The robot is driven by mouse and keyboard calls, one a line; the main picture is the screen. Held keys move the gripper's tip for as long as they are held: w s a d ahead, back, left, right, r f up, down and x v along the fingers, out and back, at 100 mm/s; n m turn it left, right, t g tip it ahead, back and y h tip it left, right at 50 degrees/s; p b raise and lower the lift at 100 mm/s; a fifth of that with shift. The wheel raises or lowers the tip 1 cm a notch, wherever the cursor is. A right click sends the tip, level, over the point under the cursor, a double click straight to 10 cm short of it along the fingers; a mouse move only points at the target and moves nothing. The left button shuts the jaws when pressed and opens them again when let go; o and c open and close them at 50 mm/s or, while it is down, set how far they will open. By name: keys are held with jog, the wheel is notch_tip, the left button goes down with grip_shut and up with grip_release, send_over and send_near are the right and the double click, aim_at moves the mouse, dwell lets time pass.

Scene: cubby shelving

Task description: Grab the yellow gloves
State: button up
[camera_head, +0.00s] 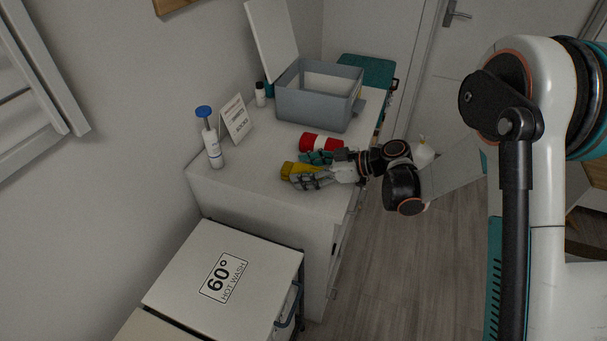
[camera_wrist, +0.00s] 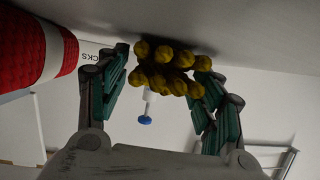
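The yellow gloves (camera_head: 290,170) lie on the white cabinet top, near its middle. In the wrist view the gloves (camera_wrist: 165,72) show as a bunch of rounded yellow fingertips between my two fingers. My gripper (camera_head: 309,171) is low over the cabinet top, reaching in from the right, with its fingers on either side of the gloves. In the wrist view my gripper (camera_wrist: 163,75) has its teal-padded fingers spread apart. The right finger looks very close to the gloves; I cannot tell whether it touches. Part of the gloves is hidden by the fingers in the head view.
A red and white roll (camera_head: 320,143) lies right behind my gripper. A grey open bin (camera_head: 318,105), a sign (camera_head: 236,121), a small bottle (camera_head: 260,95) and a blue-capped bottle (camera_head: 214,150) stand on the cabinet top (camera_head: 245,183). Its front left area is clear.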

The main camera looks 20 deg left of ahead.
jog(key=c, duration=0.7)
jog(key=shift+r, duration=0.1)
